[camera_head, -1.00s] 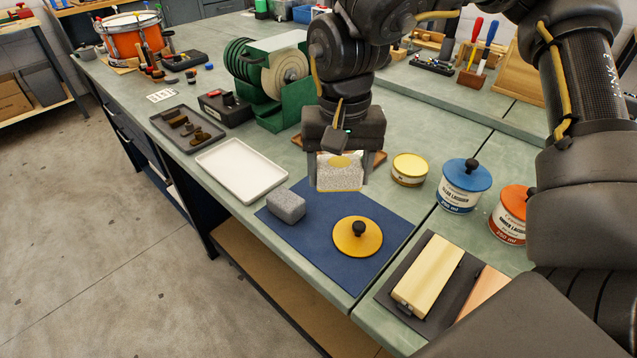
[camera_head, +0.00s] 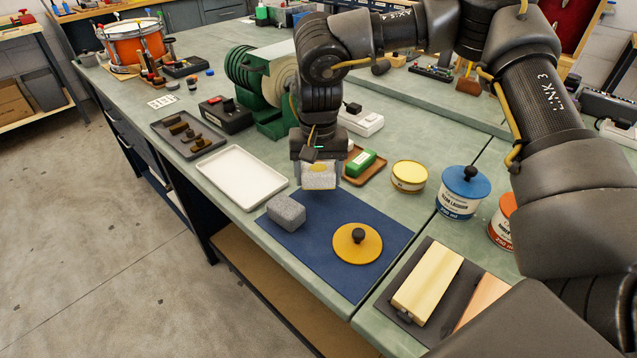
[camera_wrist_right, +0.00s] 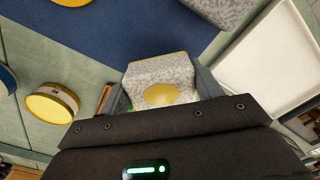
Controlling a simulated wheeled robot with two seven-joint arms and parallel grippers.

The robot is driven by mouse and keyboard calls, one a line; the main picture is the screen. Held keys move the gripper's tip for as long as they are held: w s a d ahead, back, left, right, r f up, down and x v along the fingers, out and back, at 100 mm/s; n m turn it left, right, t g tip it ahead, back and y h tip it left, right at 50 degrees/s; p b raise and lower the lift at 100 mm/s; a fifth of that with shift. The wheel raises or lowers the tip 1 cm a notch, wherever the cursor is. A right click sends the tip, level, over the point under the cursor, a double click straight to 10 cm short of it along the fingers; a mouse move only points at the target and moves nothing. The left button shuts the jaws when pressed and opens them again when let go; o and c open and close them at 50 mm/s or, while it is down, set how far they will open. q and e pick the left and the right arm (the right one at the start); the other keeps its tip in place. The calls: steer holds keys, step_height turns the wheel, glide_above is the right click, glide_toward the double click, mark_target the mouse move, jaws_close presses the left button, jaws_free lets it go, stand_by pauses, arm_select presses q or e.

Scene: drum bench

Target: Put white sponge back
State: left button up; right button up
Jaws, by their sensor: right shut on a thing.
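The white sponge (camera_head: 319,176) is a speckled pale block with a yellow patch on it. My right gripper (camera_head: 318,178) is shut on it and holds it over the far edge of the blue mat (camera_head: 312,225); how high is hard to tell. In the right wrist view the sponge (camera_wrist_right: 160,80) sits between the two fingers, its yellow patch showing. A grey sponge (camera_head: 286,212) lies on the mat, left of and nearer than the held one. A brown tray (camera_head: 378,158) with a green block (camera_head: 360,162) lies just right of the gripper. My left gripper is not in view.
An empty white tray (camera_head: 270,198) lies left of the mat. A yellow lid (camera_head: 357,246) with a black knob lies on the mat. An open yellow tin (camera_head: 409,176) and a blue-lidded can (camera_head: 464,190) stand to the right. A green machine (camera_head: 268,82) stands behind.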

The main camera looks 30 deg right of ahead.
mark_target(318, 185)
step_height(318, 185, down, 3)
steer(key=shift+r, duration=0.1)
steer(key=o, duration=1)
steer(key=shift+f, duration=0.2)
steer(key=shift+c, duration=0.2)
